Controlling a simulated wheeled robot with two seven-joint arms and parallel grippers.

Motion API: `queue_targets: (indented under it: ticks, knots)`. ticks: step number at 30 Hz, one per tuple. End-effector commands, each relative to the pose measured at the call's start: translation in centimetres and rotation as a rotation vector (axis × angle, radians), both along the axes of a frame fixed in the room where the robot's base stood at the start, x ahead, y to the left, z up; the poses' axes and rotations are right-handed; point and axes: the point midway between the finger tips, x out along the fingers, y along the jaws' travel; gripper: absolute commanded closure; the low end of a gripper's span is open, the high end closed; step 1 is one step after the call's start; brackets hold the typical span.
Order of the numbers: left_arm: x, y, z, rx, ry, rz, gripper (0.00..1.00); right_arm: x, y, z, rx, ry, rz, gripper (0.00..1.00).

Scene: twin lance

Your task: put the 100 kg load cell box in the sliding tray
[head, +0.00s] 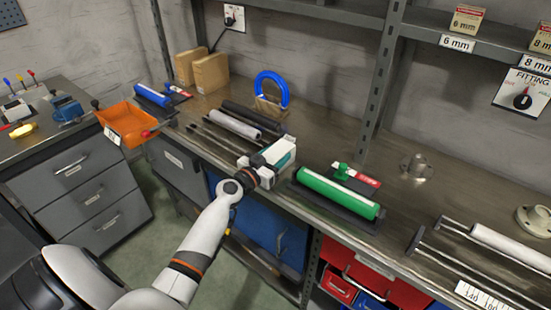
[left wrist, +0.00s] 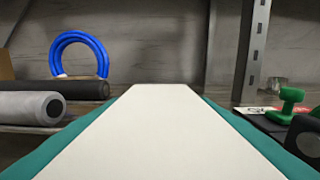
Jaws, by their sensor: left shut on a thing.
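My left gripper (head: 258,170) is shut on a white and teal box (head: 279,153) above the near edge of the workbench. No rating on the box is readable, so I cannot confirm that it is the 100 kg load cell box. In the left wrist view the box (left wrist: 160,125) fills the lower middle, its pale face toward the camera and teal along both sides. The fingertips are hidden there. An orange tray (head: 126,122) with a white label stands at the left end of the bench; I cannot tell whether it slides. My right gripper is not in view.
Grey and dark cylinders (head: 233,122) on rails lie left of the box. A green cylinder (head: 335,192) lies on a dark base to its right. A blue ring (head: 271,88) stands behind. A shelf upright (head: 383,85) rises from the bench. Cardboard boxes (head: 210,72) sit at the back.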

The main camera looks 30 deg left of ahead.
Motion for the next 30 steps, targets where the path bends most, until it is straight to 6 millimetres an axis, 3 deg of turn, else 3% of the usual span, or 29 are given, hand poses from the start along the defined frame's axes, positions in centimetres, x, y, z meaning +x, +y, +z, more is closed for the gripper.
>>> queue_targets:
  ticks: [3,4,8,16,20,30]
  knots:
    - [0.0,0.0,0.1,0.0,-0.001,0.0,0.85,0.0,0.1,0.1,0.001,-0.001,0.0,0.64]
    - [0.0,0.0,-0.1,0.0,0.003,-0.001,0.46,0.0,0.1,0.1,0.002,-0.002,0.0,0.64]
    - [0.0,0.0,0.0,0.0,0.003,-0.001,0.27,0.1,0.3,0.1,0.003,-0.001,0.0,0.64]
    - [-0.1,0.0,0.0,0.0,0.002,-0.001,0.27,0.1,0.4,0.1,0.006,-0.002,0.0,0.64]
    - [-1.1,0.1,-0.2,0.001,0.004,0.0,0.27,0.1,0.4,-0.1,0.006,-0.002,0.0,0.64]
    - [-7.8,0.6,-0.4,0.003,0.005,0.0,0.27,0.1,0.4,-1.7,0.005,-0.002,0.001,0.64]
